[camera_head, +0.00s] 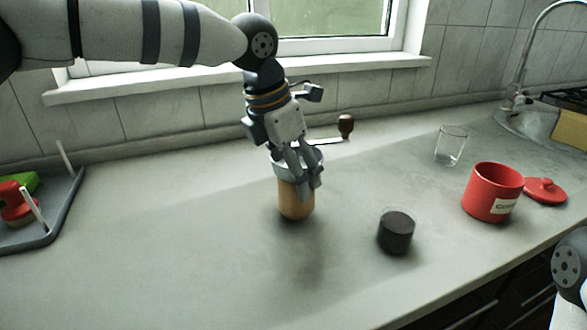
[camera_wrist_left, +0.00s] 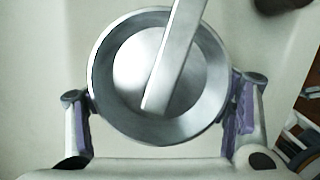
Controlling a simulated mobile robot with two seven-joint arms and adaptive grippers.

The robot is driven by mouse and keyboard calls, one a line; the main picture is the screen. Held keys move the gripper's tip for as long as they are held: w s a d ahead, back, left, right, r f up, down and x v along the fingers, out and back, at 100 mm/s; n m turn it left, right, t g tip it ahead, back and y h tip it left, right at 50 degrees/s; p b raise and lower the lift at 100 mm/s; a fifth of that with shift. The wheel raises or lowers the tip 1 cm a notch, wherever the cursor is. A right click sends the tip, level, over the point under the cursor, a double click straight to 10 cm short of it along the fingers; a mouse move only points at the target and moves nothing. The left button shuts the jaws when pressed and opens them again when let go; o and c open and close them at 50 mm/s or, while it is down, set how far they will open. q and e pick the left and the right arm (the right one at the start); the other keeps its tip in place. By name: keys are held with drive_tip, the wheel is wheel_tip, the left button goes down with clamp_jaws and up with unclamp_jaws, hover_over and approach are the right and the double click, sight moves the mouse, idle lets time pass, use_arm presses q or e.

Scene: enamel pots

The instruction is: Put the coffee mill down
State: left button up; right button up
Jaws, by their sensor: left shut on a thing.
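The coffee mill has a wooden body (camera_head: 296,204), a metal top and a crank arm that ends in a dark brown knob (camera_head: 346,125). It is upright over the counter, left of the dark cup; I cannot tell whether its base touches the surface. My left gripper (camera_head: 306,188) comes from above and is shut on the mill's upper part. In the left wrist view the mill's round metal top (camera_wrist_left: 130,70) sits between the two fingers, with the crank bar crossing it. The far side of the mill is hidden by the gripper. My right gripper is not in view.
On the grey counter (camera_head: 150,250) stand a small glass jar of dark grounds (camera_head: 396,234), a clear glass (camera_head: 450,147), a red canister (camera_head: 492,192) and its red lid (camera_head: 545,190). A grey tray (camera_head: 68,215) lies at left. The counter's front middle is clear.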

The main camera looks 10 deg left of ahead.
use_arm(q)
drive_tip(key=shift+f, duration=0.25)
drive_tip(key=o, duration=1.9)
drive_tip(key=shift+f, duration=0.1)
drive_tip(key=shift+o, duration=0.2)
